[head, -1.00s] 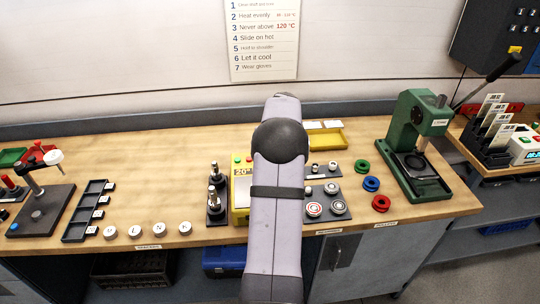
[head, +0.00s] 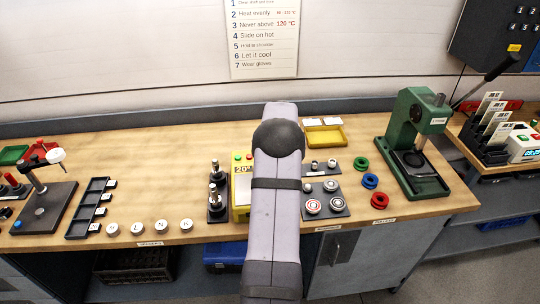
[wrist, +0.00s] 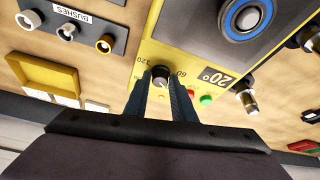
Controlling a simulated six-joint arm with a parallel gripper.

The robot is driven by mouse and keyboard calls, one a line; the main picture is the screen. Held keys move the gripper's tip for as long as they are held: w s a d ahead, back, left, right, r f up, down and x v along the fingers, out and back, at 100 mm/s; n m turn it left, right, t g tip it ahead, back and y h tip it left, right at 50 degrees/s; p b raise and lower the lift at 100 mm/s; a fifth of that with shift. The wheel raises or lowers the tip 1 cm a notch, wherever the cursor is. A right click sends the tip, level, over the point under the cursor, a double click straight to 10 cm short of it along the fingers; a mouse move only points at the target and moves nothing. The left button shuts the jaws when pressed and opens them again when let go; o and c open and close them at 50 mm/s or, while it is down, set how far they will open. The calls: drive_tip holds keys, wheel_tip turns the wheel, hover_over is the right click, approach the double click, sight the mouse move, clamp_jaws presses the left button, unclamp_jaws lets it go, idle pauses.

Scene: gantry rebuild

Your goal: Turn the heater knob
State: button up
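The heater (wrist: 200,58) is a yellow box with a round, blue-ringed plate (wrist: 246,18) and a "20°" readout. In the head view most of the heater (head: 240,213) is behind my arm. The heater knob (wrist: 160,74) is small and black with a pale face, between the marks 120 and 60. My gripper (wrist: 160,82) is at the knob, its two fingers apart, one on each side of it. The gap is narrow, and I cannot tell if the fingers touch the knob. In the head view my arm hides the gripper and knob.
Green and red buttons (wrist: 198,98) sit on the heater panel close to my fingers. Metal-topped posts (head: 215,190) stand left of the heater. The bushes tray (wrist: 85,28) and a yellow tray (wrist: 52,75) lie close on the other side. A green press (head: 415,140) stands farther right.

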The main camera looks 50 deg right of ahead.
drive_tip(key=shift+w+a+m+g+h, duration=0.1)
drive_tip(key=shift+m+g+h, duration=0.25)
drive_tip(key=shift+m, duration=0.8)
drive_tip(key=shift+m+g+h, duration=0.25)
drive_tip(key=shift+m+h, duration=0.1)
drive_tip(key=shift+m, duration=0.8)
drive_tip(key=o, duration=1)
drive_tip(key=shift+r, duration=0.1)
drive_tip(key=shift+b+v, duration=1.7)
drive_tip(key=shift+v, duration=1.9)
